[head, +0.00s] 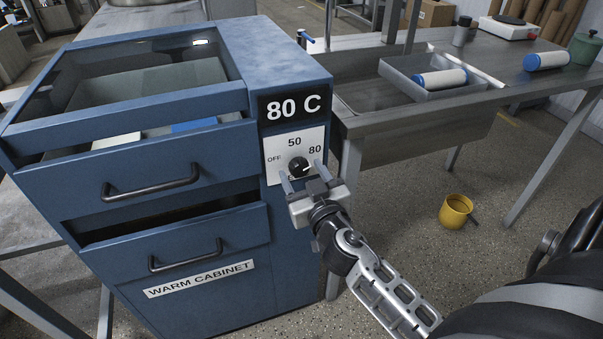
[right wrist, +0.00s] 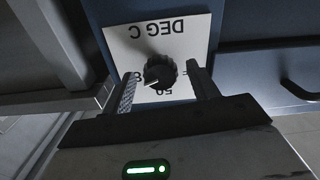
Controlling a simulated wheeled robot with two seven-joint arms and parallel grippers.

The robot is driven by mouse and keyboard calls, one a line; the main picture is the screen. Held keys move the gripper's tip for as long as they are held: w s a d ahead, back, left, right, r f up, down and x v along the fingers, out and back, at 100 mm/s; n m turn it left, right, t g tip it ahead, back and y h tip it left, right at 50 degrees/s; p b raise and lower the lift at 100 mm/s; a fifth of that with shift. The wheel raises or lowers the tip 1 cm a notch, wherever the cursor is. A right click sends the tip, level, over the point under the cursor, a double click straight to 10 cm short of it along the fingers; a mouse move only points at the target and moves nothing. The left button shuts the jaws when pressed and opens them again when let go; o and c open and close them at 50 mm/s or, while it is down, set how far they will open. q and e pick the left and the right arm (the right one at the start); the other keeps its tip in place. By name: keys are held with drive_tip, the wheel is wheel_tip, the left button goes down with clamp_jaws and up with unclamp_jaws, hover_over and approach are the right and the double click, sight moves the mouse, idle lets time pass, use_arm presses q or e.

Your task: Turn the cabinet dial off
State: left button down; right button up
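The black cabinet dial (head: 298,165) sits on a white plate marked OFF, 50 and 80 on the blue warm cabinet (head: 290,60). The display above the dial (head: 294,108) reads 80 C. In the right wrist view the dial (right wrist: 160,72) appears upside down, with a white mark toward the lower left. My right gripper (head: 302,174) is open in front of the plate. Its fingers stand on either side of the dial, with a visible gap to each; the wrist view shows this gripper (right wrist: 164,86) empty. My left gripper is not in view.
The cabinet's upper drawer (head: 140,172) stands open with a white and a blue item inside. The lower drawer (head: 180,246) is also partly open. A steel table (head: 380,120) with a tray is at the right. A yellow mug (head: 455,211) is on the floor.

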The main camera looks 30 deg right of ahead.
drive_tip(key=c, duration=0.9)
